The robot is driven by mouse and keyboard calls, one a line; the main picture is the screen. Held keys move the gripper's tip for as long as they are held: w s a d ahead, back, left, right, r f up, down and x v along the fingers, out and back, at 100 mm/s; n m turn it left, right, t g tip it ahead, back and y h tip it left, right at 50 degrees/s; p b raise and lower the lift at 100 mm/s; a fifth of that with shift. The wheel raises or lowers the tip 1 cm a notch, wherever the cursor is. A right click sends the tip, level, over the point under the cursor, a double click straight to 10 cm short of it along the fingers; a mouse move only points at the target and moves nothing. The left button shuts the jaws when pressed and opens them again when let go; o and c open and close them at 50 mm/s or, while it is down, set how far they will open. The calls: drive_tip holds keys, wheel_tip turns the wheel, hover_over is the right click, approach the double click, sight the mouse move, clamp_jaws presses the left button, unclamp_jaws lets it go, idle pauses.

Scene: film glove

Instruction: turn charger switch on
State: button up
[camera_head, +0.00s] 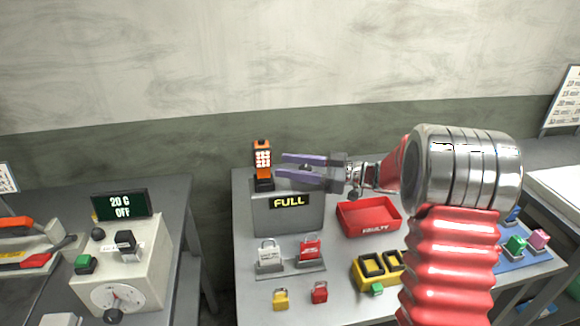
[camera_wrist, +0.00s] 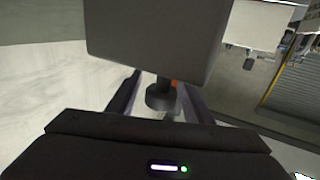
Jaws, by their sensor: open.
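The charger (camera_head: 285,222) is a grey box with a lit FULL sign (camera_head: 289,202), standing at the back left of the middle table. An orange handheld device (camera_head: 262,165) stands upright on its top left. My gripper (camera_head: 286,164) reaches in from the right just above the charger, its two purple fingers apart and pointing left at the device. In the wrist view a grey box face (camera_wrist: 155,40) fills the top. A round black knob (camera_wrist: 160,97) on a short stem sits between the open fingers, with a bit of orange behind it. I cannot tell whether the fingers touch it.
A red FAULTY tray (camera_head: 368,216) lies right of the charger. Padlocks (camera_head: 310,250) stand on a rack in front, with yellow and red ones lying nearer. A left table holds a control box (camera_head: 125,265) with a 20 C OFF display (camera_head: 121,205).

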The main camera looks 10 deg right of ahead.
drive_tip(key=shift+c, duration=0.5)
drive_tip(key=c, duration=1)
drive_tip(key=shift+o, duration=0.2)
drive_tip(key=shift+t, duration=0.3)
drive_tip(key=m+t+h, duration=0.2)
drive_tip(key=t, duration=0.1)
drive_tip(key=shift+w+d+r+m, duration=0.1)
drive_tip(key=shift+w+d+m, duration=0.1)
drive_tip(key=shift+w+m, duration=0.2)
drive_tip(key=shift+w+d+m+t+h, duration=0.15)
drive_tip(key=shift+m+t+h, duration=0.35)
drive_tip(key=shift+t, duration=0.1)
drive_tip(key=shift+w+d+m+t+h, duration=0.1)
drive_tip(key=shift+m+t+h, duration=0.3)
drive_tip(key=shift+t+h, duration=0.15)
drive_tip(key=o, duration=1.1)
drive_tip(key=shift+c, duration=0.2)
